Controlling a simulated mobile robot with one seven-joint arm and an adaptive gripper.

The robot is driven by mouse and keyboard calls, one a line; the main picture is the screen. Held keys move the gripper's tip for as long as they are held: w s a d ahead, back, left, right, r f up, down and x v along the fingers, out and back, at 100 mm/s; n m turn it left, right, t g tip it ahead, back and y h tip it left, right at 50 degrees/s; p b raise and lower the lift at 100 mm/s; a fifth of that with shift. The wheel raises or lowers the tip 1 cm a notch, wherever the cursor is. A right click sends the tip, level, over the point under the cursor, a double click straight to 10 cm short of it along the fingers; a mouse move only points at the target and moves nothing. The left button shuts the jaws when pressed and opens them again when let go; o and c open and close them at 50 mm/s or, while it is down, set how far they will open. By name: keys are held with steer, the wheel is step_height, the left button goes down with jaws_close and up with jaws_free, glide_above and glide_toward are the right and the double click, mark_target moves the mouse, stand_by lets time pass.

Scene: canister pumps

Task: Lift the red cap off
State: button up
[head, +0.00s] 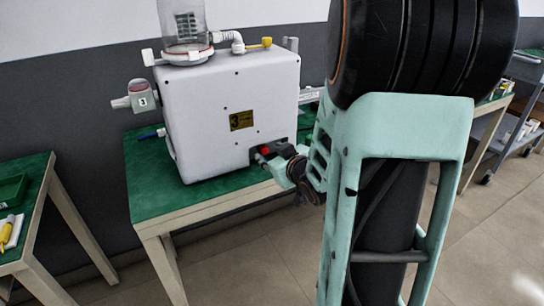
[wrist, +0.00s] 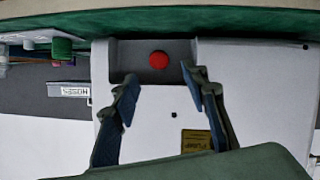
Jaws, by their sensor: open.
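The red cap (wrist: 158,60) sits in a grey recess (wrist: 128,52) of the white pump box (wrist: 258,90) in the wrist view. In the head view the red cap (head: 265,150) shows small at the lower right of the white box (head: 215,110), partly hidden by my gripper. My gripper (wrist: 158,76) is open and empty in the wrist view. Its two fingers stand on either side of the cap, with the fingertips short of it in the picture. I cannot tell the exact gap. In the head view my gripper (head: 272,164) is right at the recess.
The box stands on a green-topped table (head: 150,190). A glass jar (head: 184,25), a yellow-handled valve (head: 266,42) and a side fitting (head: 139,97) stick out from the box. A green cap (wrist: 62,46) and a label plate (wrist: 69,89) lie left in the wrist view.

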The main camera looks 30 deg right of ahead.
mark_target(265, 150)
steer(key=b+x, duration=0.1)
steer(key=x, duration=0.5)
steer(key=shift+w+f, duration=0.1)
jaws_close()
stand_by(0.3)
steer(key=shift+s+d, duration=0.1)
steer(key=shift+s, duration=1.05)
steer(key=shift+s, duration=0.1)
steer(key=shift+s, duration=2.35)
